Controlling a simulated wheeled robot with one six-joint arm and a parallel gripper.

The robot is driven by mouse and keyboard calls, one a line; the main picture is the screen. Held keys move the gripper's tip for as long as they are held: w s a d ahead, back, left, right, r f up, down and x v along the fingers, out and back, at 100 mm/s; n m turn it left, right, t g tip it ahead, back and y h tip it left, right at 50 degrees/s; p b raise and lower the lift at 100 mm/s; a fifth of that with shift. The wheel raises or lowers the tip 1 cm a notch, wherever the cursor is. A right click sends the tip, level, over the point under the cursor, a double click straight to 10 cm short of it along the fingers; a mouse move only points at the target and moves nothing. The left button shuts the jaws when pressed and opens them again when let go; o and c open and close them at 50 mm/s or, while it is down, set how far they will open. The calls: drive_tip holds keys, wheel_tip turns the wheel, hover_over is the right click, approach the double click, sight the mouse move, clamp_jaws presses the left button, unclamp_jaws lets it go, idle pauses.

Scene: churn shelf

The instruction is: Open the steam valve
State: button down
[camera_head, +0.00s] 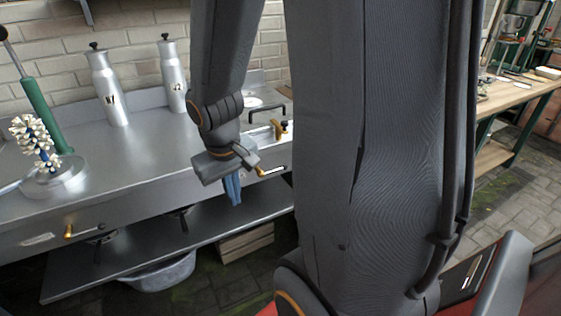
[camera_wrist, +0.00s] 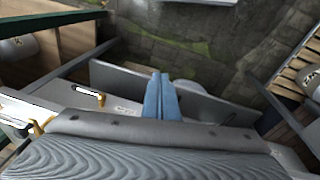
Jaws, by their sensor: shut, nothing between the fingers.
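My gripper (camera_head: 234,200) hangs fingers-down in front of the steel counter's front edge. Its blue fingers are together and empty; they also show at the centre of the wrist view (camera_wrist: 161,98). A brass-ended lever with a pale handle (camera_head: 272,171) sits on the counter front just right of my gripper, apart from the fingers. A similar lever (camera_wrist: 88,92) shows left of the fingers in the wrist view. Another brass lever (camera_head: 68,231) is on the counter front at left. Which lever is the steam valve, I cannot tell. My wrist hides part of the counter front.
The steel counter (camera_head: 130,165) carries two numbered metal bottles (camera_head: 107,88), a green-handled brush (camera_head: 38,110) and a brass tap (camera_head: 278,130). A lower shelf (camera_head: 130,262) runs below, with a grey tub (camera_head: 160,275) and wooden crate (camera_head: 245,243) underneath. A wooden workbench (camera_head: 510,98) stands right.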

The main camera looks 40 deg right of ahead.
drive_tip(key=w+d+m+t+p, duration=0.1)
drive_tip(key=w+d+t, duration=0.1)
drive_tip(key=d, duration=1)
drive_tip(key=w+d+t+p, duration=0.1)
drive_tip(key=w+d+t, duration=0.2)
drive_tip(key=d, duration=0.9)
drive_tip(key=shift+w+f+m, duration=0.4)
drive_tip(key=shift+w+f, duration=0.05)
drive_tip(key=shift+w, duration=0.3)
drive_tip(key=shift+f, duration=0.1)
drive_tip(key=b+x, duration=0.3)
drive_tip(key=x, duration=0.7)
drive_tip(key=shift+d+b, duration=0.15)
drive_tip(key=shift+b, duration=0.25)
drive_tip(key=shift+p, duration=0.65)
drive_tip(key=shift+d+p, duration=0.15)
drive_tip(key=shift+p, duration=0.3)
